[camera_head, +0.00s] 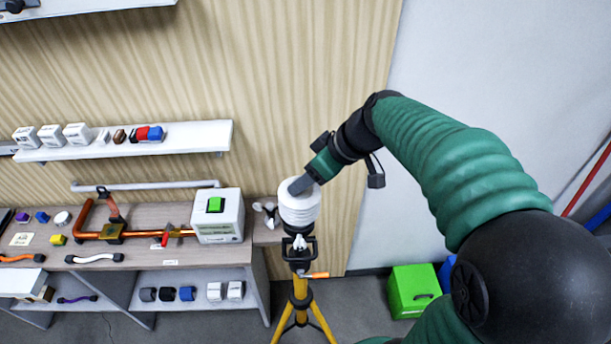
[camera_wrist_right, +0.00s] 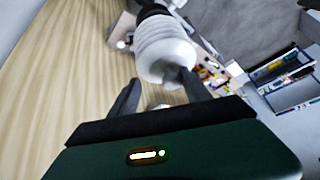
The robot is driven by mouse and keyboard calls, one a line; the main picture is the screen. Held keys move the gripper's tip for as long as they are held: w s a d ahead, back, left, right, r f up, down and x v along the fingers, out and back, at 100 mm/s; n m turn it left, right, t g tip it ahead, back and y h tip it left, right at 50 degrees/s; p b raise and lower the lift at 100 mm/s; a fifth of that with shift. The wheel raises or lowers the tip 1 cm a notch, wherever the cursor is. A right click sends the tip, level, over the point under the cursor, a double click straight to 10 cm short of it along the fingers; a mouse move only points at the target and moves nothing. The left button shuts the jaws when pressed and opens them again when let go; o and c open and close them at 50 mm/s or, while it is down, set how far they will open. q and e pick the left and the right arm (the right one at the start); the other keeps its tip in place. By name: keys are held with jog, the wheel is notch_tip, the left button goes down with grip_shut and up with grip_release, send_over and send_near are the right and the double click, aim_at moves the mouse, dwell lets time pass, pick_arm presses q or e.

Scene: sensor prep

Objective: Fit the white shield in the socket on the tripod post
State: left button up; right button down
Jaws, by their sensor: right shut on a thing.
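The white ribbed shield (camera_head: 299,209) is upright at the top of the tripod post (camera_head: 300,288), which is yellow with a black head (camera_head: 299,250). The shield's lower end meets or overlaps the black head. The socket is hidden, so I cannot tell how deep the shield sits. My right gripper (camera_head: 302,185) reaches in from the upper right and is shut on the shield's top. In the right wrist view the ribbed shield (camera_wrist_right: 163,54) extends away from the fingers (camera_wrist_right: 160,92), with a dark part beyond its far end. My left gripper is not in view.
A workbench (camera_head: 150,215) stands left of the tripod with a white box with a green button (camera_head: 217,215), orange pipework (camera_head: 115,232) and small parts. A wall shelf (camera_head: 190,136) holds small blocks. A green bin (camera_head: 413,290) stands on the floor at right.

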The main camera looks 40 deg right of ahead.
jog(key=shift+d, duration=0.15)
dwell(0.3)
jog(key=shift+f+b, duration=0.45)
jog(key=shift+b, duration=0.15)
dwell(0.4)
grip_release()
dwell(0.3)
jog(key=shift+r+p, duration=2.3)
jog(key=shift+r, duration=1.25)
